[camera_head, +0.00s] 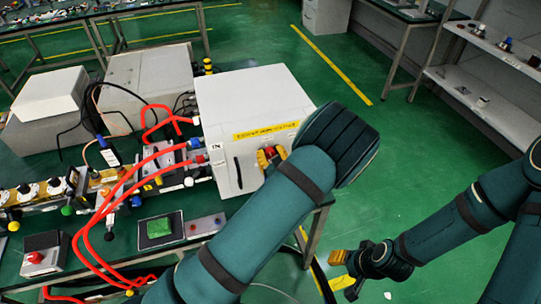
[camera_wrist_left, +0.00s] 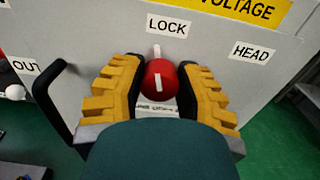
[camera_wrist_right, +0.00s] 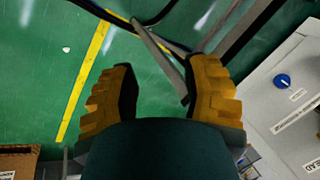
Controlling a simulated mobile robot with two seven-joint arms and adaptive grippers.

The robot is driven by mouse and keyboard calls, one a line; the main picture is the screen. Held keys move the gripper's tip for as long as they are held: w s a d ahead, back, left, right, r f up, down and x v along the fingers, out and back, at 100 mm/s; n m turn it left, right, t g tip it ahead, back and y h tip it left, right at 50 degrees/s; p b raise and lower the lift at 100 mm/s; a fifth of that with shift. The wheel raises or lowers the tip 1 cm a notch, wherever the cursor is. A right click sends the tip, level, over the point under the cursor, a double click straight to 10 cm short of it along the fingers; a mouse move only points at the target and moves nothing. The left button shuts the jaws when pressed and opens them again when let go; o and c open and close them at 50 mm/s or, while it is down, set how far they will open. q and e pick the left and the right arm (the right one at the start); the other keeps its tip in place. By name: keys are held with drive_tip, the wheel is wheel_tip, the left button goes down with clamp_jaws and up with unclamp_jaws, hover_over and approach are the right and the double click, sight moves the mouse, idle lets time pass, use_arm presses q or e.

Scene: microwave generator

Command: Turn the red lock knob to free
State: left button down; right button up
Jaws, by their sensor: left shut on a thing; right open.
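The red lock knob (camera_wrist_left: 160,79) is on the front panel of the white box (camera_head: 232,95), below the LOCK label (camera_wrist_left: 167,25). Its white pointer line stands about upright, roughly in line with a white tick above it. A label below the knob is partly hidden. My left gripper (camera_wrist_left: 158,85) is shut on the knob, with a yellow finger at each side. In the head view the left gripper (camera_head: 270,157) is partly covered by my arm. My right gripper (camera_wrist_right: 161,90) is open and empty, away from the box over the green floor; it also shows in the head view (camera_head: 338,257).
A black handle (camera_wrist_left: 46,88) stands out left of the knob, near the OUT label. The HEAD label (camera_wrist_left: 252,52) is to the right. Red cables (camera_head: 105,205) and instruments crowd the bench at left. A blue knob (camera_wrist_right: 282,81) shows in the right wrist view.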

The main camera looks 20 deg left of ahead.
use_arm(q)
drive_tip(key=shift+f+n+b, duration=0.1)
drive_tip(key=shift+n+b, duration=0.45)
drive_tip(key=shift+n, duration=0.45)
drive_tip(key=n+b, duration=1.1)
drive_tip(key=b, duration=0.3)
drive_tip(key=shift+a+f+n, duration=0.1)
drive_tip(key=shift+a+n, duration=0.05)
drive_tip(key=shift+n, duration=0.15)
drive_tip(key=shift+n+b, duration=0.7)
drive_tip(key=shift+b, duration=0.4)
use_arm(e)
wheel_tip(320, 180, down, 18)
drive_tip(key=s, duration=0.1)
drive_tip(key=shift+a+f, duration=0.2)
drive_tip(key=shift+a, duration=0.05)
use_arm(q)
drive_tip(key=shift+r, duration=0.2)
drive_tip(key=c, duration=0.6)
unclamp_jaws()
drive_tip(key=shift+s, duration=0.1)
drive_tip(key=v, duration=1.2)
